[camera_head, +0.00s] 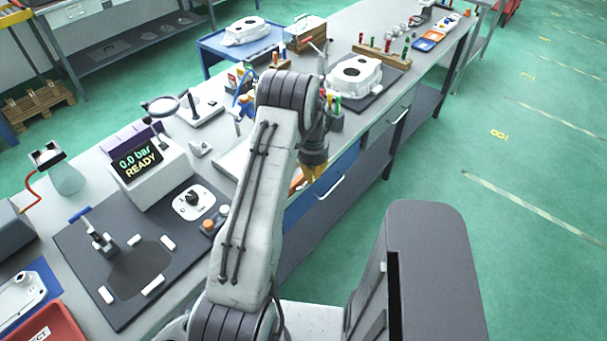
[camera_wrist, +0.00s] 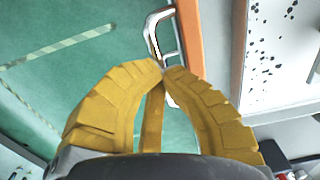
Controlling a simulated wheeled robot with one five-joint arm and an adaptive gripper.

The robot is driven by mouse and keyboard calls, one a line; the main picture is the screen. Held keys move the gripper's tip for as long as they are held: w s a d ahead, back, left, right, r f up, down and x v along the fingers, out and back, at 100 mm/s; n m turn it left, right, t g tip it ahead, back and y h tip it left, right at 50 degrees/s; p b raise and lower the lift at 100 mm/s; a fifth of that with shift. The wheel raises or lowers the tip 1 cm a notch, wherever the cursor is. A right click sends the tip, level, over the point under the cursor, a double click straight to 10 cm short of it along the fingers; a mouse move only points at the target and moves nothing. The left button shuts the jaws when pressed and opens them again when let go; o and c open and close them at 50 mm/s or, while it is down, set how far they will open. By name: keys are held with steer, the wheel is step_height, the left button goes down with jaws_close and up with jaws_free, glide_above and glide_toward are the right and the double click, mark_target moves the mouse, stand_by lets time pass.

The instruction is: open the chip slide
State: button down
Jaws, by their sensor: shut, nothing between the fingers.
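My gripper (camera_wrist: 163,70) has yellow ribbed fingers. They meet at their tips, shut and empty. In the wrist view a chrome bar handle (camera_wrist: 153,34) on an orange front (camera_wrist: 190,40) lies right at the fingertips, which cover part of it. I take this to be the chip slide's front. I cannot tell whether the fingers touch the handle. In the head view my gripper (camera_head: 314,173) points down at the bench's front edge, and a bit of the orange front (camera_head: 296,181) shows left of it. My arm hides most of the slide there.
A blue drawer front with a bar handle (camera_head: 330,188) is under the bench, right of my gripper. A white casting (camera_head: 354,77) sits on the bench. Green floor is clear to the right.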

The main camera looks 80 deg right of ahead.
steer(key=s+a, duration=0.1)
steer(key=s+a+b, duration=0.1)
steer(key=shift+s+a+f, duration=0.15)
steer(key=shift+s+f, duration=0.15)
steer(key=shift+s, duration=0.1)
steer(key=c, duration=1.9)
jaws_free()
steer(key=o, duration=0.7)
steer(key=shift+r, duration=0.1)
steer(key=shift+o, duration=0.2)
steer(key=shift+d, duration=0.2)
step_height(320, 180, up, 12)
